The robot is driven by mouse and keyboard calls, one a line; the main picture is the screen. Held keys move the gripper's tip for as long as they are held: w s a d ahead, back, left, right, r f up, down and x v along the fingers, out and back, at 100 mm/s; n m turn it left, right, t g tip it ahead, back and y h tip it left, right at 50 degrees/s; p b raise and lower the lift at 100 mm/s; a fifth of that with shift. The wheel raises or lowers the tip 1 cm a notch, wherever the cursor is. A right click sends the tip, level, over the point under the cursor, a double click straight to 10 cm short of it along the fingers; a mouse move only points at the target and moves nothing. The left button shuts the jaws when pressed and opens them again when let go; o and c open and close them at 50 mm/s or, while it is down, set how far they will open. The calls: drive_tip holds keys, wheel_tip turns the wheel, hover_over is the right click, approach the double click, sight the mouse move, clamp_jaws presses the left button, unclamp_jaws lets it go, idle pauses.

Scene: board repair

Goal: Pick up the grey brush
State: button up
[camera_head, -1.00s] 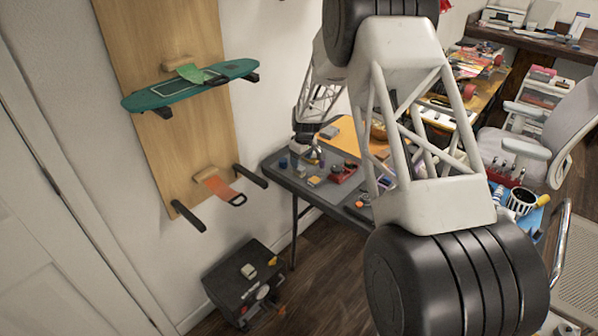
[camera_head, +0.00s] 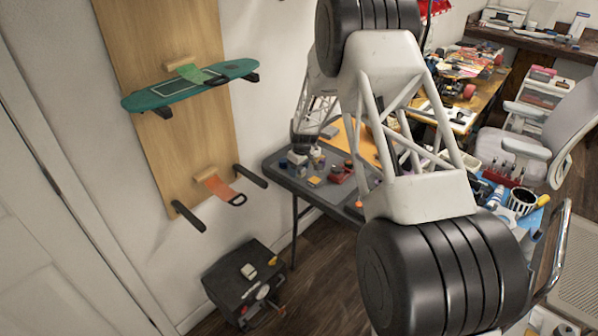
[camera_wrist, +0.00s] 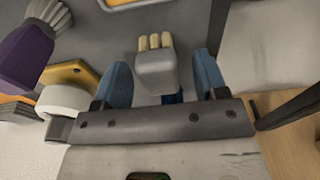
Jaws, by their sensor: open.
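The grey brush (camera_wrist: 156,72), a grey block with cream bristle tufts, lies in the upper middle of the wrist view. My gripper (camera_wrist: 162,78) is open, with one blue finger on each side of the brush. The brush shows between the fingers, and gaps are visible on both sides. I cannot tell its height relative to the fingertips. In the head view my arm's end is over the grey table (camera_head: 325,192), and its fingers cannot be made out there.
A purple item with a grey tufted end (camera_wrist: 28,48) and a white round part (camera_wrist: 64,100) lie left of the fingers in the wrist view. Small jars and pots (camera_head: 338,174) crowd the table's front. A black box (camera_head: 243,282) stands on the floor below.

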drive_tip(key=c, duration=1.1)
drive_tip(key=shift+r, duration=0.15)
drive_tip(key=shift+r, duration=0.5)
wheel_tip(320, 180, up, 2)
drive_tip(key=shift+r, duration=0.1)
drive_tip(key=s, duration=0.5)
drive_tip(key=s+d+r, duration=0.1)
drive_tip(key=s, duration=0.4)
drive_tip(key=s+d, duration=0.1)
drive_tip(key=s, duration=0.4)
drive_tip(key=shift+s+r, duration=0.25)
drive_tip(key=shift+s, duration=0.15)
